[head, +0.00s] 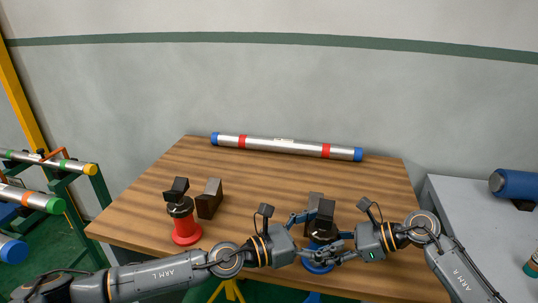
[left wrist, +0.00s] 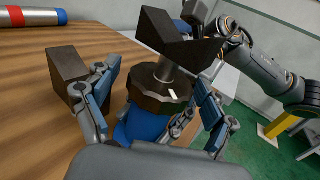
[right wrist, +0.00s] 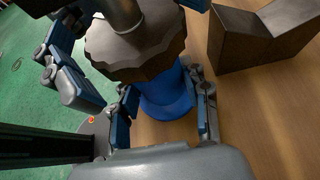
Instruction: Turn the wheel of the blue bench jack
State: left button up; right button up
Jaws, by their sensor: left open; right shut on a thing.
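The blue bench jack stands near the table's front edge; its blue base (head: 318,267) shows low between my grippers. Its dark scalloped wheel (left wrist: 158,90) sits above the base, under a dark V-shaped head (left wrist: 178,42); the wheel also shows in the right wrist view (right wrist: 135,48). My left gripper (head: 300,234) is open at the jack's left side, its fingers apart; whether they touch the wheel is unclear. My right gripper (head: 338,248) is shut on the jack's blue body (right wrist: 165,98), below the wheel, from the right.
A dark notched block (right wrist: 258,38) stands beside the jack. A red jack (head: 186,234) and another block (head: 210,199) stand to the left. A silver pipe (head: 285,146) with red bands lies at the back. The wooden table's (head: 160,165) middle is clear.

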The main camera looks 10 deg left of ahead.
pick_arm(q)
jog(key=v, duration=1.2)
jog(key=w+a+r+n+t+y, duration=0.2)
jog(key=w+r+n+t+y, duration=0.1)
jog(key=w+n, duration=0.6)
jog(key=w+a+r+n+t+y, duration=0.2)
jog(key=w+r+n+y, duration=0.4)
jog(key=n, duration=1.1)
jog(key=shift+w+a+r+t, duration=0.4)
jog(key=shift+w+r+t, duration=0.3)
jog(key=shift+w+r, duration=0.5)
jog(key=shift+w+f, duration=0.2)
jog(key=s+d+f+n+g+h, duration=0.2)
jog(key=s+d+f+n+h, duration=0.25)
jog(key=s, duration=0.45)
jog(key=s+d+f+n+g+h, duration=0.1)
jog(key=s+f+n+g+h, duration=0.2)
jog(key=s+f+n, duration=0.55)
jog(key=shift+m, duration=0.8)
jog(key=w+d+r, duration=0.1)
jog(key=w+d, duration=0.1)
jog(key=d, duration=0.1)
jog(key=w+d, duration=0.2)
jog(key=d, duration=0.1)
jog(key=w+d+r, duration=0.1)
jog(key=w+d, duration=0.1)
jog(key=d, duration=0.1)
jog(key=shift+w+r, duration=0.25)
jog(key=shift+r, duration=0.1)
